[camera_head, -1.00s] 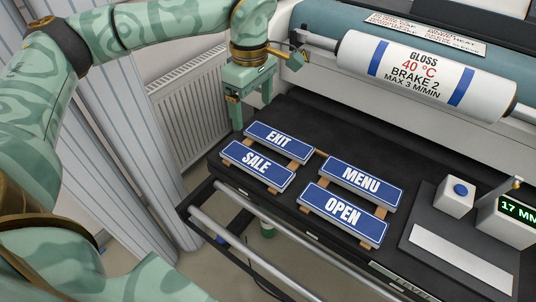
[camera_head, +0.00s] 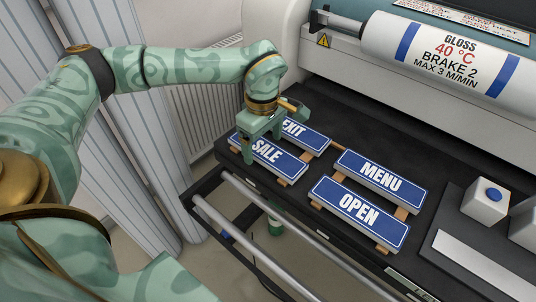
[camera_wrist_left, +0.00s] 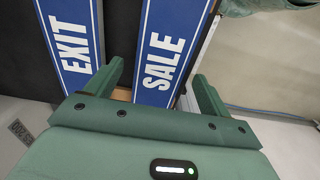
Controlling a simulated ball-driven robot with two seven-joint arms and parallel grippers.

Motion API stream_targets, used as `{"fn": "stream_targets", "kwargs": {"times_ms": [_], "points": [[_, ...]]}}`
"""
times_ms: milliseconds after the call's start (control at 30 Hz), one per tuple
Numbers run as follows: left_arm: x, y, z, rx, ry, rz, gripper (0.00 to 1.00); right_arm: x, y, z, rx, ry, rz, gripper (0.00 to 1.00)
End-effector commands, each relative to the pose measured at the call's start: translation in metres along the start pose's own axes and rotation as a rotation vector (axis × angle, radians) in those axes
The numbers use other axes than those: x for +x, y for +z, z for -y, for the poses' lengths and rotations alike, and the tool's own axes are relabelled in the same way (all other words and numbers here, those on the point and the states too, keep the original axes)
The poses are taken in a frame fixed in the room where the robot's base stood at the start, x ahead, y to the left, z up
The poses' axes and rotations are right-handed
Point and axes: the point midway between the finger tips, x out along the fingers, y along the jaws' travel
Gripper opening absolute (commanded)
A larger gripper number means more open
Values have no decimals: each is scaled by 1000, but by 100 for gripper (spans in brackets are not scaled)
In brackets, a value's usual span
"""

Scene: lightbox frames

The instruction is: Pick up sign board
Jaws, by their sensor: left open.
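Four blue sign boards with white letters lie on wooden strips on the dark bed: EXIT (camera_head: 306,138), SALE (camera_head: 270,155), MENU (camera_head: 380,176) and OPEN (camera_head: 358,208). My left gripper (camera_head: 262,148) is open over the left end of SALE and hides part of it and of EXIT. In the left wrist view, SALE (camera_wrist_left: 168,45) lies between the fingers of the left gripper (camera_wrist_left: 160,78). EXIT (camera_wrist_left: 72,35) is outside the left finger there. I cannot tell how high the fingertips are above the bed. My right gripper is not in view.
A white roller (camera_head: 440,55) marked GLOSS 40 °C is mounted behind the bed. A white box with a blue button (camera_head: 486,201) and a pale strip (camera_head: 490,265) are at the right. Metal rails (camera_head: 290,232) run along the front edge. Bare bed lies behind MENU.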

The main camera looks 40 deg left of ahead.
Motion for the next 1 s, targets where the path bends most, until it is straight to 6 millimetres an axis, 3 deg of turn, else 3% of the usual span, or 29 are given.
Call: {"fn": "stream_targets", "kwargs": {"times_ms": [67,267,400,467,767,1000], "points": [[10,0,0,0,-1,1,82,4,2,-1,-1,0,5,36],[8,0,0,0,2,1,82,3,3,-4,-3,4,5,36],[8,0,0,0,2,1,43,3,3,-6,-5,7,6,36],[8,0,0,0,2,1,32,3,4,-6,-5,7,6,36],[6,0,-1,0,2,1,31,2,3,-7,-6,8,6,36],[-22,0,-1,-1,7,0,31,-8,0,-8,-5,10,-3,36]]}}
